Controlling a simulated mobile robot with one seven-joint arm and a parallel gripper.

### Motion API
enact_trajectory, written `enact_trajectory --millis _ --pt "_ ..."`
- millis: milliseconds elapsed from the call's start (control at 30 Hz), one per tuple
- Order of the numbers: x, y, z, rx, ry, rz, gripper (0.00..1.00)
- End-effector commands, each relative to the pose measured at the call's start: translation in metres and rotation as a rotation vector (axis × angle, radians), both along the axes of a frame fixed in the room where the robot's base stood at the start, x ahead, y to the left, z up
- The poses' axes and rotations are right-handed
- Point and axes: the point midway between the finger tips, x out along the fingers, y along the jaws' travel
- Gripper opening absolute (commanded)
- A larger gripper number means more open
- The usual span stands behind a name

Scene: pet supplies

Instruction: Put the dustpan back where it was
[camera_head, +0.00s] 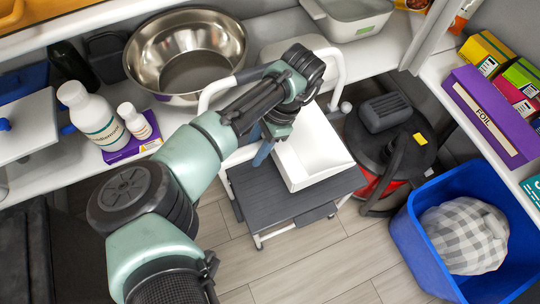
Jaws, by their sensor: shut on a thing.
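A white dustpan (313,150) with an open tray shape is over the dark grey step of a step stool (262,198). I cannot tell whether it rests on the step or hangs just above it. My gripper (270,143) is at the dustpan's upper left end and is shut on it. My wrist hides the grip itself and part of that end. The stool has a white tube frame, partly behind my arm.
A steel bowl (187,52), white bottles (91,115) and a grey-white litter tray (350,16) stand on the shelf behind. A black and red vacuum (388,140) is right of the stool. A blue bin (427,252) holds a checked cloth item (465,236). Floor in front is clear.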

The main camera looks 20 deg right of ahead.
Motion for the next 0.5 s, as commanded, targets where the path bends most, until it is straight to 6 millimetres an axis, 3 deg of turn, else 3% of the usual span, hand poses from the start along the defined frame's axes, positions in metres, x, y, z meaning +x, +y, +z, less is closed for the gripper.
enact_trajectory --millis 500 --pt "0.000 -0.001 -0.062 -0.003 -0.001 -0.025 0.00"
